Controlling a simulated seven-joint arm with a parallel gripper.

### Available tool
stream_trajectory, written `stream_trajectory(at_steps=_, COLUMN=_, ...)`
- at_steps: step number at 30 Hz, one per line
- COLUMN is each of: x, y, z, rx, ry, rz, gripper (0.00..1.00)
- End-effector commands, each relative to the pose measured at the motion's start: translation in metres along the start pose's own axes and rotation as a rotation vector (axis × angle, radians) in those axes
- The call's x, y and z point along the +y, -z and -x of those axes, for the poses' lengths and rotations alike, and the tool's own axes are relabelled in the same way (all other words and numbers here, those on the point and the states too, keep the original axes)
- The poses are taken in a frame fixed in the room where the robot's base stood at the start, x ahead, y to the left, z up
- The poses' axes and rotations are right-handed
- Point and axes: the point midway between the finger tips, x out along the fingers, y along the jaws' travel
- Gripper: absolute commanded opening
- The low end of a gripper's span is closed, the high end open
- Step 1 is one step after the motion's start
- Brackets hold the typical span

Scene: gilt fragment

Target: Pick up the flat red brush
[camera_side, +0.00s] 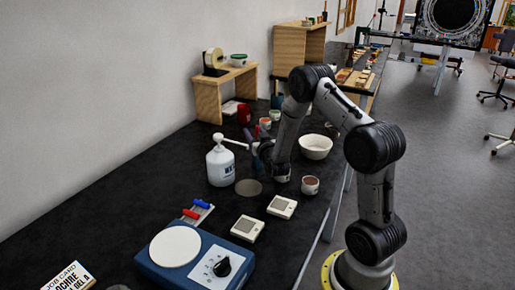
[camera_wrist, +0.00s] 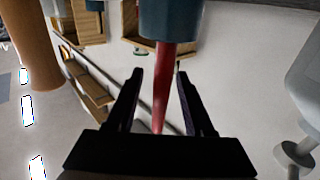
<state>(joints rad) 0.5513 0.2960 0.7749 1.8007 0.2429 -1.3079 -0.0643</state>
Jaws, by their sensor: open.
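My gripper (camera_wrist: 160,75) is open in the wrist view, with one dark finger on each side of a long red shaft (camera_wrist: 160,90). The shaft looks like a brush handle and runs up to a blue-grey cylindrical part (camera_wrist: 170,18) at the top edge. I cannot tell whether that part is a pot or belongs to the brush. The fingers are not closed on the shaft. In the side view my gripper (camera_side: 262,150) is low over the black bench, just right of a white pump bottle (camera_side: 221,167). The brush cannot be made out clearly there.
A white bowl (camera_side: 315,147) and a brown-filled cup (camera_side: 310,187) stand to the right. A grey disc (camera_side: 249,187), two pale square devices (camera_side: 245,229) and a blue machine (camera_side: 195,262) are nearer. A wooden stand (camera_side: 208,102) is behind. Black bench (camera_side: 130,215) is clear at left.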

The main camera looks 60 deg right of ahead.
Motion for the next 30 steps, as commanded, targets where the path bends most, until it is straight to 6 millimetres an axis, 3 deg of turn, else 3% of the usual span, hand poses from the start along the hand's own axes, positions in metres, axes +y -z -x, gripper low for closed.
stream_trajectory(at_steps=5, x=0.0001, y=0.0002, z=-0.0003, rx=0.0, ry=0.0, rz=0.0, gripper=0.53)
stream_trajectory(at_steps=15, x=0.0001, y=0.0001, z=0.0, rx=0.0, ry=0.0, rz=0.0, gripper=0.0)
stream_trajectory(at_steps=30, x=0.0, y=0.0063, z=-0.0002, rx=0.003, ry=0.0, rz=0.0, gripper=0.0)
